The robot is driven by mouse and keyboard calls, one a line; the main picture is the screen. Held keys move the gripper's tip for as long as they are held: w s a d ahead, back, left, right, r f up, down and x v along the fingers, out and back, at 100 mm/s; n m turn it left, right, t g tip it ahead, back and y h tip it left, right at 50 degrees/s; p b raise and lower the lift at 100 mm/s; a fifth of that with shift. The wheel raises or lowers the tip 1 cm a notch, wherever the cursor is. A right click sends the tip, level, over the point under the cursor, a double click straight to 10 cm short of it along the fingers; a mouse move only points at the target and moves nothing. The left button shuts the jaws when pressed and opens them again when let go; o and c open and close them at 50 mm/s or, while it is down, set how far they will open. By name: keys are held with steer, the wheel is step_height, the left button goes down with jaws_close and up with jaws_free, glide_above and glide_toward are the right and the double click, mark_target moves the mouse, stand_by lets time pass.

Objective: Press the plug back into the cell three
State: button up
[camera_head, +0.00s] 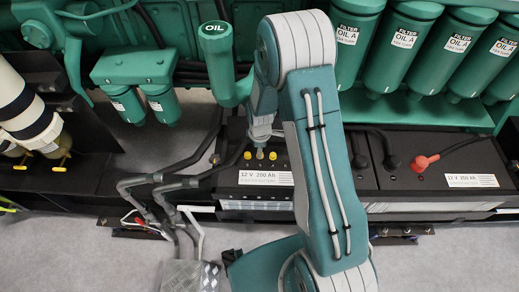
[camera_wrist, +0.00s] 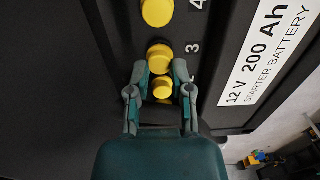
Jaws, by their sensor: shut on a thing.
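The wrist view shows a row of yellow plugs on the black starter battery (camera_wrist: 225,45). My gripper (camera_wrist: 160,68) has its two green fingers closed around the yellow plug (camera_wrist: 159,56) beside the printed 3. I cannot tell whether this plug is fully seated or raised. Another yellow plug (camera_wrist: 162,89) shows between the fingers, lower in the picture, and one more (camera_wrist: 158,12) sits by the 4. In the head view my gripper (camera_head: 260,152) points down at the battery top (camera_head: 228,160), with a yellow plug visible on each side; the held plug is mostly hidden.
A green OIL cylinder (camera_head: 217,62) stands close behind my gripper, to its left. Black cables (camera_head: 190,180) run left of the battery. A second battery (camera_head: 440,168) with a red terminal cap (camera_head: 421,163) is at right. Green oil filters (camera_head: 405,42) hang above it.

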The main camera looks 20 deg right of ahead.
stand_by(0.4)
steer(key=o, duration=0.9)
steer(key=shift+o, duration=0.2)
steer(key=shift+r, duration=2.45)
jaws_close()
steer(key=shift+f, duration=2.55)
